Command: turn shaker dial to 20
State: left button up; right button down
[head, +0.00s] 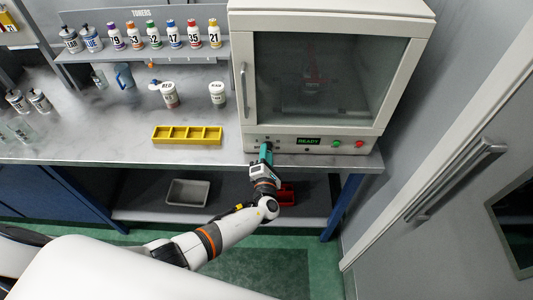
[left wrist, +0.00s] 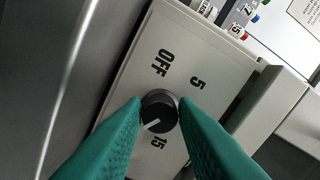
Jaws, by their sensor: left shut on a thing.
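The shaker (head: 335,143) is a white cabinet with a large window and a green READY display on its lower panel. My left gripper (head: 267,147) is at the left of that panel. In the left wrist view its teal fingers (left wrist: 160,112) are shut on the black dial (left wrist: 159,104). The dial's white pointer aims to the lower left, just left of the 15 label. OFF and 5 also show on the dial panel (left wrist: 178,72). The 20 mark is not visible; my left-hand finger covers that part of the panel. My right gripper is not in view.
A yellow divided tray (head: 187,142) lies on the bench (head: 120,142) left of the shaker. White tubs (head: 217,94) stand behind it, with a shelf of numbered toner bottles (head: 153,35) at the back. A grey bin (head: 188,193) sits on the lower shelf.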

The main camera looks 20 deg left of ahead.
pick_arm(q)
jog(key=shift+f, duration=0.15)
jog(key=o, duration=1)
jog(key=shift+b+v, duration=0.85)
jog(key=shift+v, duration=5.15)
jog(key=shift+a, duration=0.1)
